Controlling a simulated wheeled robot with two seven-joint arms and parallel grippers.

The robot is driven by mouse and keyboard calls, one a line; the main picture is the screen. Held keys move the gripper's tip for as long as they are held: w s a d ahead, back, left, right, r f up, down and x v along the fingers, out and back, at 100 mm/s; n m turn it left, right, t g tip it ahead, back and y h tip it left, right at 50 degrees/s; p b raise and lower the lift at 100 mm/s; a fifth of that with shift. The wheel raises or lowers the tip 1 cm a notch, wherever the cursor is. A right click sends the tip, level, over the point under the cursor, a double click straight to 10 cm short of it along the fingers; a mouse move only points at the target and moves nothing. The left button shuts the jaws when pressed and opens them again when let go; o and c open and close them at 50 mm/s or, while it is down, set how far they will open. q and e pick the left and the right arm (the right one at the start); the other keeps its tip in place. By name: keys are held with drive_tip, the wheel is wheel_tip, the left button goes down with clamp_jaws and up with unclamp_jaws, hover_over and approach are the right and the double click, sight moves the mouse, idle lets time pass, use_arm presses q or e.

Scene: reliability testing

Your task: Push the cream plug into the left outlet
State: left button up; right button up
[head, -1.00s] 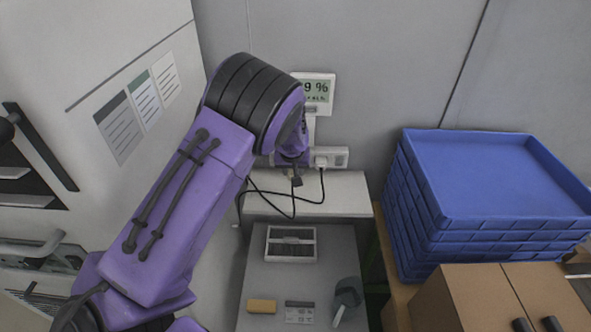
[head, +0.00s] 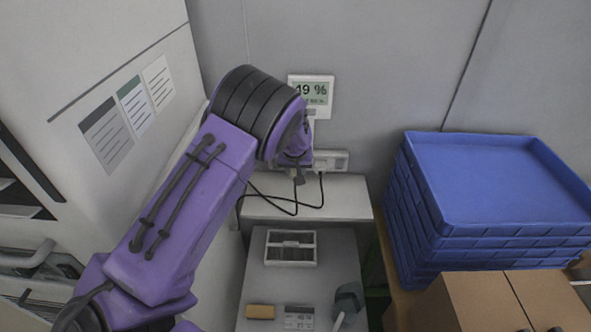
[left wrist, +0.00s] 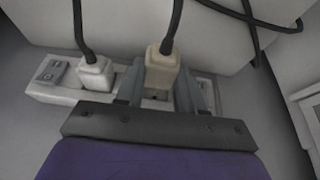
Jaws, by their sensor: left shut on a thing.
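The cream plug (left wrist: 163,68) is upright between the two grey fingers of my left gripper (left wrist: 158,90) in the left wrist view, with its black cord rising from it. My left gripper is shut on the plug, right at the white outlet strip (left wrist: 50,90). How far the prongs are in is hidden. A white plug (left wrist: 95,73) sits in the strip beside it. In the head view, my left gripper (head: 298,176) hides the strip's left part; its right end (head: 339,160) shows. Two dark fingertips, apparently my right gripper (head: 541,329), show apart at the bottom edge.
A white display (head: 312,95) hangs above the strip. Black cords (head: 290,205) lie on the white ledge (head: 345,195) below. Stacked blue trays (head: 490,185) and a cardboard box (head: 480,300) stand at right. A compartment tray (head: 290,248) and small items lie on the grey surface.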

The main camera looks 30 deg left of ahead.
use_arm(q)
drive_tip(key=shift+s+r, duration=0.1)
drive_tip(key=shift+s, duration=0.1)
use_arm(e)
drive_tip(key=shift+s, duration=0.15)
use_arm(q)
drive_tip(key=shift+w, duration=0.2)
drive_tip(key=shift+w+a, duration=0.45)
drive_tip(key=shift+w, duration=0.2)
drive_tip(key=shift+w+a, duration=0.45)
drive_tip(key=shift+w, duration=0.15)
idle(2.1)
